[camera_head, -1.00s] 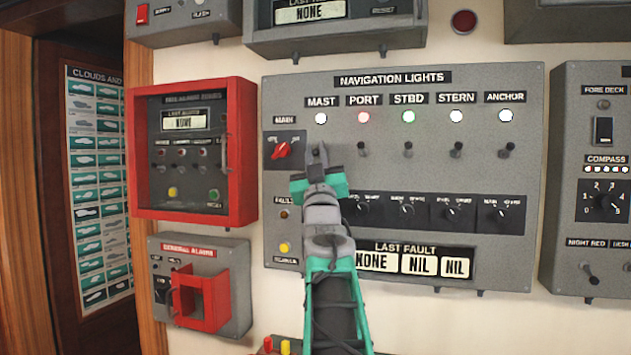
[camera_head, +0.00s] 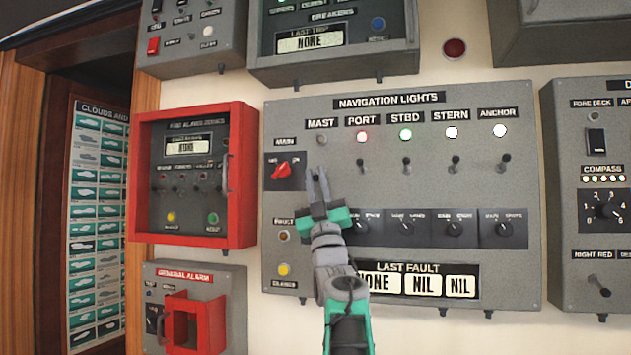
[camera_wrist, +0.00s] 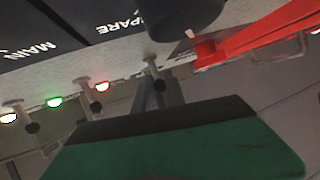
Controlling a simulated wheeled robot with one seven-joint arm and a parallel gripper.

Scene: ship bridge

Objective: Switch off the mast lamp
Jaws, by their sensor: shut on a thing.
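The mast lamp (camera_head: 322,140) is dark, under the MAST label on the grey navigation lights panel (camera_head: 400,291). The port lamp (camera_head: 362,136) is lit red, the starboard lamp (camera_head: 405,134) green, and the stern lamp (camera_head: 451,132) and anchor lamp (camera_head: 499,131) white. My gripper (camera_head: 318,184) is below the mast lamp, its fingers around the mast switch. In the wrist view, my gripper (camera_wrist: 158,95) is shut on the mast switch lever (camera_wrist: 154,72); the fingers partly hide it.
A red main selector (camera_head: 282,171) sits just left of my gripper. The port switch (camera_head: 362,167) is close on the right. Several rotary knobs line the panel below. A red-framed alarm box (camera_head: 240,180) projects at left.

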